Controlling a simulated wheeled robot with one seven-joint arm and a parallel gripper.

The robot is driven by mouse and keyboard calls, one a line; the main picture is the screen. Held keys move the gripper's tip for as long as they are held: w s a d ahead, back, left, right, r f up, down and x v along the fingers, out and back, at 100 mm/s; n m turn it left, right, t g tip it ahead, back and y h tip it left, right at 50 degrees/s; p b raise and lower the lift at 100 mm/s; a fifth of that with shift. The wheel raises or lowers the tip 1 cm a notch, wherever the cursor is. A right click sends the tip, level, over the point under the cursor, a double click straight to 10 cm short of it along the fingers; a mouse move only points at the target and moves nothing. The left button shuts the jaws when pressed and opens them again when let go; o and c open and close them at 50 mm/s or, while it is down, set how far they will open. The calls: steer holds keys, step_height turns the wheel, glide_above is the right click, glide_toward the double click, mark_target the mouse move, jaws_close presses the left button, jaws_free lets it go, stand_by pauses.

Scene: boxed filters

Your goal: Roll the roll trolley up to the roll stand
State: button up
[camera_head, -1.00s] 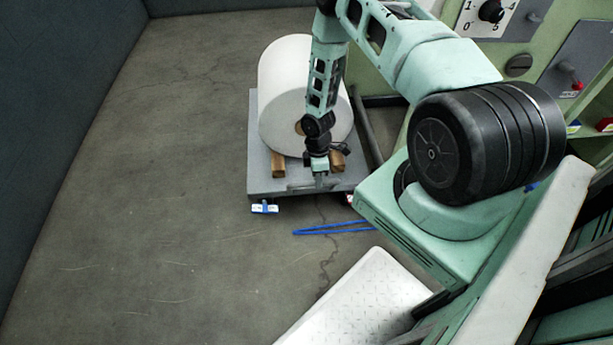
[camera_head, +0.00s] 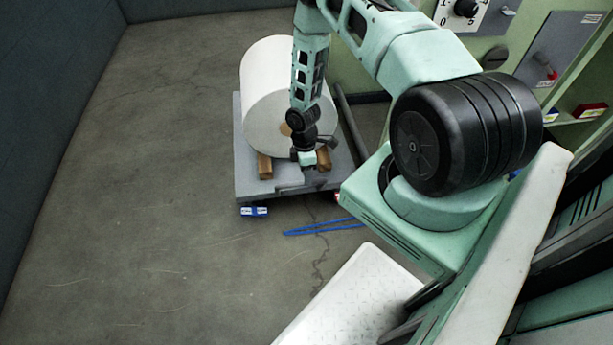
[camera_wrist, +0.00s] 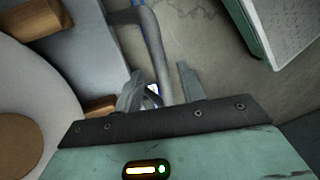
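The roll trolley (camera_head: 244,176) is a low grey platform. A large white roll (camera_head: 268,85) lies on it against brown wooden chocks (camera_head: 265,167). A grey handle bar (camera_head: 298,189) runs along its near edge. The green machine at the right, seemingly the roll stand (camera_head: 487,50), is close beside the trolley; my arm hides much of the space between. My gripper (camera_head: 309,160) is above the near edge of the trolley. In the wrist view my gripper (camera_wrist: 160,88) has its fingers apart, with the handle bar (camera_wrist: 152,40) passing below between them, seemingly not clamped.
Blue lines (camera_head: 322,228) mark the floor in front of the trolley. A dark rail (camera_head: 349,125) runs along the trolley's right side. Open concrete floor (camera_head: 140,200) spreads left to a dark wall.

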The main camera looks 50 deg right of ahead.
steer(key=p+v, duration=0.2)
steer(key=v, duration=1.3)
steer(key=shift+p, duration=0.3)
steer(key=shift+s+r, duration=0.1)
steer(key=s+a+r+m+t+h, duration=0.1)
steer(key=a+r, duration=1.9)
steer(key=s+a+r+m, duration=0.1)
steer(key=s+a+r, duration=0.3)
steer(key=s, duration=0.2)
steer(key=s+a+r+t, duration=0.1)
steer(key=s+a+r, duration=0.3)
steer(key=s, duration=0.3)
steer(key=s+a+r+m, duration=0.1)
steer(key=s+a+r, duration=0.2)
steer(key=s+r, duration=0.25)
step_height(320, 180, up, 16)
steer(key=p, duration=1.8)
steer(key=shift+a, duration=0.15)
